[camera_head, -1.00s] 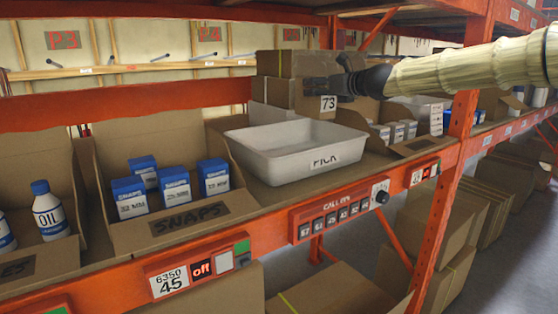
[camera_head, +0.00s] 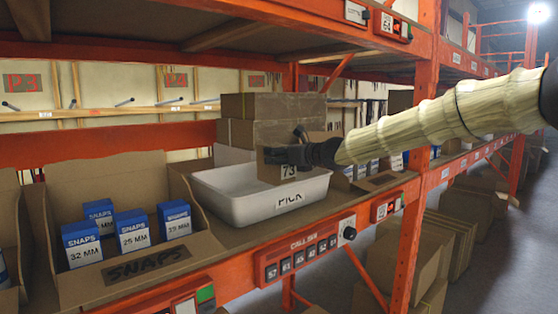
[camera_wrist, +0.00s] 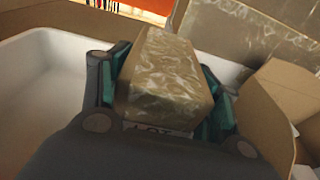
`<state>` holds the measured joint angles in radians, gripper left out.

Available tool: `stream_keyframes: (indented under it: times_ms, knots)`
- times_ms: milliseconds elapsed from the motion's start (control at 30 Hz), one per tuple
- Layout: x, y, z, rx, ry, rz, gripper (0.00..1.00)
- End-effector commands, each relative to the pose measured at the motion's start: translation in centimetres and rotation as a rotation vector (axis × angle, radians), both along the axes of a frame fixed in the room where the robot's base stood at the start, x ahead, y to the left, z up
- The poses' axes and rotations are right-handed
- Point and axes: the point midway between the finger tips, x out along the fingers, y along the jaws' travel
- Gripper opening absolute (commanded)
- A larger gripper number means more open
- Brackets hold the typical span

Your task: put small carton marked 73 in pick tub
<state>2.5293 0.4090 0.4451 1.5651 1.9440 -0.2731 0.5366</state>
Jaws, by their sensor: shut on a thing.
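The small brown carton marked 73 (camera_head: 270,172) is held by my gripper (camera_head: 287,153), its 73 label facing the head camera. My gripper is shut on it; in the wrist view the carton (camera_wrist: 165,80) sits between the fingers (camera_wrist: 166,72) with shiny tape on top. The white pick tub (camera_head: 240,208) stands on the shelf with a PICK label in front. The carton is over the tub's opening, its lower part below the back rim in the head view. I cannot tell whether it touches the floor. The tub's wall (camera_wrist: 35,90) shows left in the wrist view.
An open SNAPS bin (camera_head: 130,268) with several blue-and-white boxes stands left of the tub. Stacked brown cartons (camera_head: 270,108) stand behind it. An orange upright (camera_head: 412,200) is to the right, and an orange shelf beam (camera_head: 240,262) runs along the front.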

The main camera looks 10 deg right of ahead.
Motion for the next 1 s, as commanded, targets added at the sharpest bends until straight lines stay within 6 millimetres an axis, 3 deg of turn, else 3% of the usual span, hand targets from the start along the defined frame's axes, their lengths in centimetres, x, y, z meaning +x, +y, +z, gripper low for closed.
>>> stream_keyframes:
  times_ms: [167, 1000]
  knots:
    - [0.0, 0.0, -1.1, -0.001, -0.003, -0.001, 0.27]
    - [0.0, 0.0, -2.0, 0.001, -0.003, 0.0, 0.27]
